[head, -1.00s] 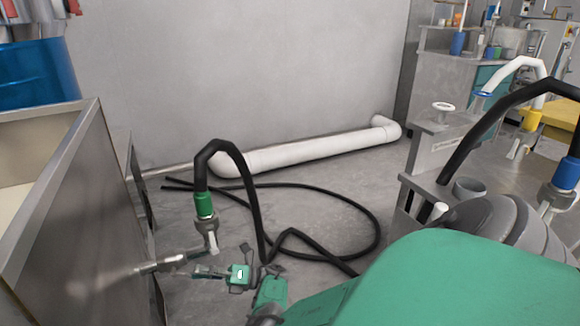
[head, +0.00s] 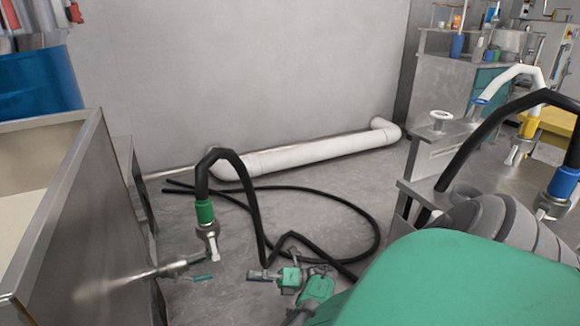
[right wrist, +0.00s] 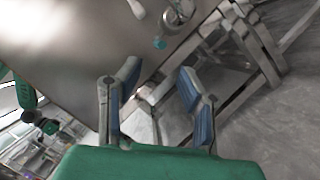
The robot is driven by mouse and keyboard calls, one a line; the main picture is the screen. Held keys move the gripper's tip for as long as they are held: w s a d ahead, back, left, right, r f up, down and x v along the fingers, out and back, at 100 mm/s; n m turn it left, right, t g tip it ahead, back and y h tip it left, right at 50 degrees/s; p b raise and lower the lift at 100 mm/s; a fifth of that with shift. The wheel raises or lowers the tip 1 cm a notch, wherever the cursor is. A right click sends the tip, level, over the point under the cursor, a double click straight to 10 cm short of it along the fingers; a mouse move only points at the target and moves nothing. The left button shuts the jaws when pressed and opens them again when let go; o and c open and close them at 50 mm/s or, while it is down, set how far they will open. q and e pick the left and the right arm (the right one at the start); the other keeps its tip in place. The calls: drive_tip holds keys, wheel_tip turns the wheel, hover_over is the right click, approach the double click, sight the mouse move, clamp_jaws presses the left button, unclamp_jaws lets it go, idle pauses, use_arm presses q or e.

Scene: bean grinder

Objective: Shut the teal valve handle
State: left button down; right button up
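The teal valve handle (head: 203,278) is a small thin lever under the metal outlet pipe (head: 170,268) on the side of the steel tank. It also shows in the right wrist view (right wrist: 160,43), near the top, beyond the fingertips. My right gripper (head: 258,275) is to the right of the handle in the head view, apart from it. In the right wrist view its two blue-padded fingers (right wrist: 160,82) stand apart with nothing between them, so it is open and empty. My left gripper is not visible in the head view.
A black hose with a green connector (head: 205,212) hangs above and beside the valve and loops over the floor. The steel tank (head: 85,220) fills the left. A white pipe (head: 310,150) lies along the wall.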

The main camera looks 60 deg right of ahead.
drive_tip(key=d+r+m+h+p, duration=0.9)
drive_tip(key=d+r+m+h, duration=0.6)
drive_tip(key=d+m+h, duration=0.1)
drive_tip(key=shift+d+h+p, duration=0.4)
drive_tip(key=shift+d+h, duration=0.5)
drive_tip(key=shift+d, duration=0.45)
drive_tip(key=shift+s, duration=0.1)
